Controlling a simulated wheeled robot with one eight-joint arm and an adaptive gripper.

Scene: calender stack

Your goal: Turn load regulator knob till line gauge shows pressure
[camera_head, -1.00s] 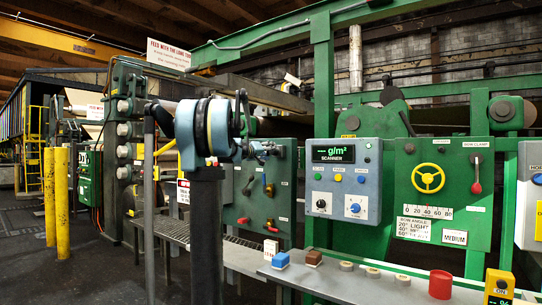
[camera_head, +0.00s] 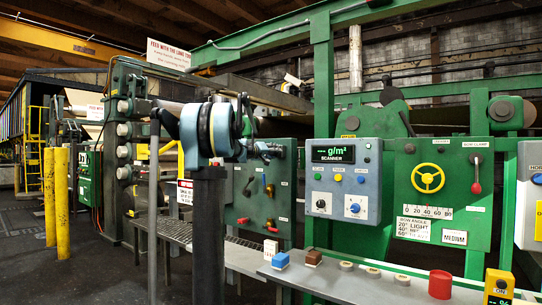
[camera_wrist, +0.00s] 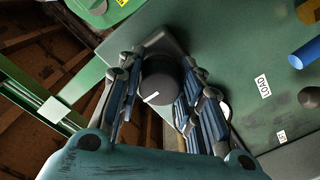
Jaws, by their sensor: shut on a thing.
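The load regulator knob (camera_wrist: 160,80) is round and black with a white pointer line, and sits on a green panel beside a white "LOAD" label (camera_wrist: 263,86) in the wrist view. My gripper (camera_wrist: 157,88) has its jointed blue-grey fingers on both sides of the knob and is shut on it. In the head view my gripper (camera_head: 268,150) is at the top of the green panel (camera_head: 245,205), and my arm hides the knob there. I cannot make out a line gauge or its reading in either view.
A blue handle (camera_wrist: 306,53) and a dark round knob (camera_wrist: 309,97) stand out from the same panel. Right of it are a grey scanner box (camera_head: 343,185) and a panel with a yellow handwheel (camera_head: 428,178). A grey bench (camera_head: 330,280) with coloured blocks runs along the front.

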